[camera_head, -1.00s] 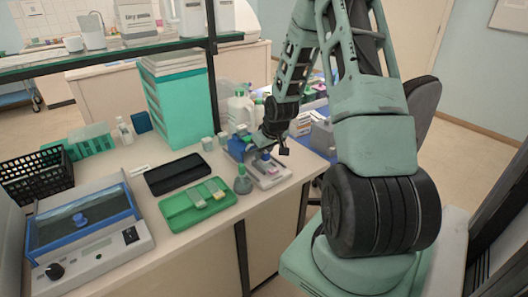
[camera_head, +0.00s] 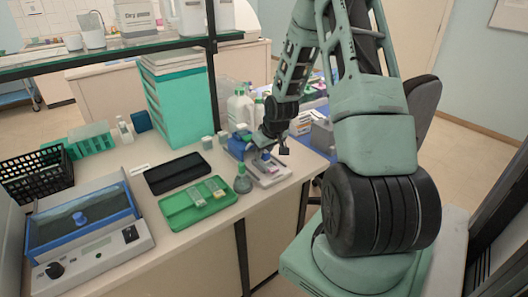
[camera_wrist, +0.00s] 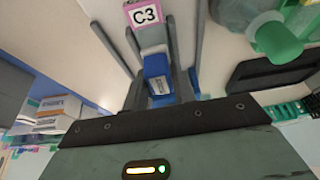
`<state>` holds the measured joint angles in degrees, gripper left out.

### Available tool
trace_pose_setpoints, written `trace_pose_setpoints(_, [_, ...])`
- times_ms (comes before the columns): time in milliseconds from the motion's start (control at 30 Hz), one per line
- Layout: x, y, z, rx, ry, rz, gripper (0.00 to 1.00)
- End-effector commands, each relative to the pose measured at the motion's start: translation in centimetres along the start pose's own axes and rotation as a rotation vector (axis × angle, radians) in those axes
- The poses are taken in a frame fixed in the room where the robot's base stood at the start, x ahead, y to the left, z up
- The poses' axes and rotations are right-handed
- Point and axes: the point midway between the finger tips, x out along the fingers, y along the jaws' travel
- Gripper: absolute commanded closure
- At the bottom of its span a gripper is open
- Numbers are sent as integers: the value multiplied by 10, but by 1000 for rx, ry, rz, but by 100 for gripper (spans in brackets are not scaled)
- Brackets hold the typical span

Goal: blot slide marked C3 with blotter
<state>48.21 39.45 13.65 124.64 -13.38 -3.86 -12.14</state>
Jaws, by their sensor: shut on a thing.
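The slide marked C3 (camera_wrist: 146,14) has a pink-edged label at the top of the wrist view, beyond my fingers. My gripper (camera_wrist: 156,50) is shut on a blue block with a small printed label, which looks like the blotter (camera_wrist: 157,68). The blotter sits between the fingers, just short of the slide's label. I cannot tell whether it touches the slide. In the head view my gripper (camera_head: 267,147) is low over a pale holder (camera_head: 272,178) near the bench's front edge, and the slide is too small to read.
A green tray (camera_head: 176,219) with slides lies left of the holder, with a small grey-green flask (camera_head: 243,181) between them. A black flat case (camera_head: 176,172) lies behind the tray. A teal box stack (camera_head: 178,106) and a shelf post (camera_head: 213,85) stand behind.

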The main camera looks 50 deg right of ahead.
Motion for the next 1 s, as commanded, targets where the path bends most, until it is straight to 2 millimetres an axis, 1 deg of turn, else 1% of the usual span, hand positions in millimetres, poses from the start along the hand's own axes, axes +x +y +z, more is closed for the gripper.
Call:
trace_pose_setpoints(733, [7, 0, 3, 0, 0, 0, 90])
trace_pose_setpoints(1000, [7, 0, 3, 0, 0, 0, 90])
